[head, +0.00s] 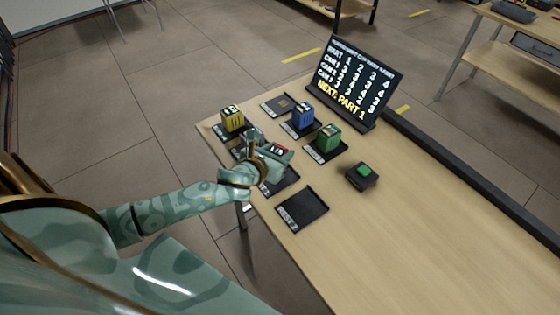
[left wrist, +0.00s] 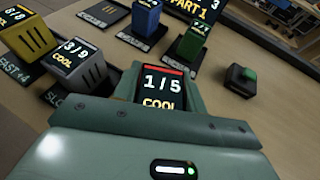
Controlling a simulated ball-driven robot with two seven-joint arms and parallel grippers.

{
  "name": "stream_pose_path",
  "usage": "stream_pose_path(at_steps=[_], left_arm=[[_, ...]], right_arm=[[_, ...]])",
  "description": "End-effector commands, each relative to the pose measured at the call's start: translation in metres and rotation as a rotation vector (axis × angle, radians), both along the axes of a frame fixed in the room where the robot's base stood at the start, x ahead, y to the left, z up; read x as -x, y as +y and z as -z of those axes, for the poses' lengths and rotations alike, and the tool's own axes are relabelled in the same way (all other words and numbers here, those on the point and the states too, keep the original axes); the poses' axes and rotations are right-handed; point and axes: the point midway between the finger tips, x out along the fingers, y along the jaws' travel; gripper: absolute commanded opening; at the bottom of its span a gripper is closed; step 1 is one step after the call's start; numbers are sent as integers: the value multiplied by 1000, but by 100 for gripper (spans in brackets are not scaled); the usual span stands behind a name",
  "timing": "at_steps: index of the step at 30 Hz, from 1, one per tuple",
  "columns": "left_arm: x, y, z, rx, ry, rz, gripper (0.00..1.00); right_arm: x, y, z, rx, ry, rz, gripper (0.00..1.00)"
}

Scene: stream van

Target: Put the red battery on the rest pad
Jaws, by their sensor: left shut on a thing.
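The gripper is over the pads on the left part of the table, and I cannot tell how high the battery is. A flat black pad (head: 303,209), whose small label seems to read "REST", lies empty near the table's front left edge. My right gripper is not in view.
A yellow battery (head: 232,120), a blue battery (head: 303,116) and a green battery (head: 328,137) stand on pads. A green button box (head: 362,174) and a sign (head: 360,80) stand to the right. The table's right part (head: 420,240) is clear.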

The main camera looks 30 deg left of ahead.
Motion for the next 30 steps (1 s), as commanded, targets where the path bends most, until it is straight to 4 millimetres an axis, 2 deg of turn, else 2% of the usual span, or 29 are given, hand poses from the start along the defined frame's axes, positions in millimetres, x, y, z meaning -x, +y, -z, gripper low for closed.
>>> stream_pose_path(at_steps=[3, 6, 17, 18, 20, 30], left_arm=[[-4, -1, 23, 3, 3, -1, 9], [-3, -1, 37, 3, 3, 0, 9], [-3, 0, 38, 0, 0, 1, 9], [-3, 0, 38, 0, 1, 0, 50], [-3, 0, 38, 0, 1, 1, 64], [-2, 0, 33, 0, 1, 1, 64]], right_arm=[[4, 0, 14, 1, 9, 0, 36], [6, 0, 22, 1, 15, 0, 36], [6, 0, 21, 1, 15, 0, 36], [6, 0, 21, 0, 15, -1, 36], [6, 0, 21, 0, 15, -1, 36], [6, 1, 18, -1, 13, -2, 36]])
